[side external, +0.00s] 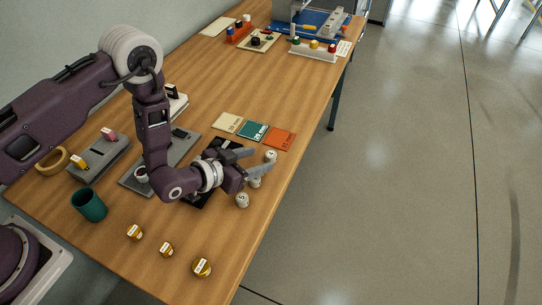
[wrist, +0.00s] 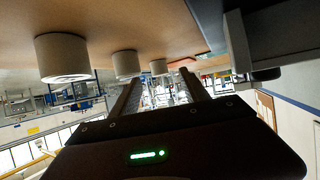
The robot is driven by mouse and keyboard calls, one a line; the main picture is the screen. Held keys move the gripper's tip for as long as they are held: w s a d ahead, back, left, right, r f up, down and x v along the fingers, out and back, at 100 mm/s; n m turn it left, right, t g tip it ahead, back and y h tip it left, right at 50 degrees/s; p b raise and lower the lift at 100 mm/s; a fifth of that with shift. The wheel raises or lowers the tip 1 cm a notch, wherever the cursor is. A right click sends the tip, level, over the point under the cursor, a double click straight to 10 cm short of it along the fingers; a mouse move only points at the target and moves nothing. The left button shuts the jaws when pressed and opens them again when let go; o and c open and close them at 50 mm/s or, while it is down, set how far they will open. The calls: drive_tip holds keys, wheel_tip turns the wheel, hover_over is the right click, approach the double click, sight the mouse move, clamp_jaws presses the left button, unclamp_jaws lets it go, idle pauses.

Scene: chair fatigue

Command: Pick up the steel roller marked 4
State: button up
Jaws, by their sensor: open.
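Three small steel rollers stand near the table's right edge in the side view: a far roller (side external: 271,155), a middle roller (side external: 255,183) partly hidden by my gripper, and a near roller (side external: 242,200). They carry small marks on top, too small for me to read surely, so I cannot tell which is 4. My gripper (side external: 270,159) is open and low over the table, its fingers pointing right near the far and middle rollers. In the wrist view, three rollers (wrist: 63,57) show in a row, the smallest-looking one (wrist: 157,67) between the fingers (wrist: 160,77). I see nothing held.
Beige, green and orange cards (side external: 252,131) lie beyond the rollers. A black block (side external: 199,195) lies under my wrist. Brass-coloured pieces (side external: 202,267) and a green cup (side external: 89,205) stand at the front. Fixtures stand at the far end. The table's right edge is close.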

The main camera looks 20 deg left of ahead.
sight(271, 154)
drive_tip(key=x, duration=0.4)
drive_tip(key=shift+w+d+r, duration=0.15)
drive_tip(key=shift+w+r, duration=0.05)
drive_tip(key=shift+w, duration=0.05)
clamp_jaws()
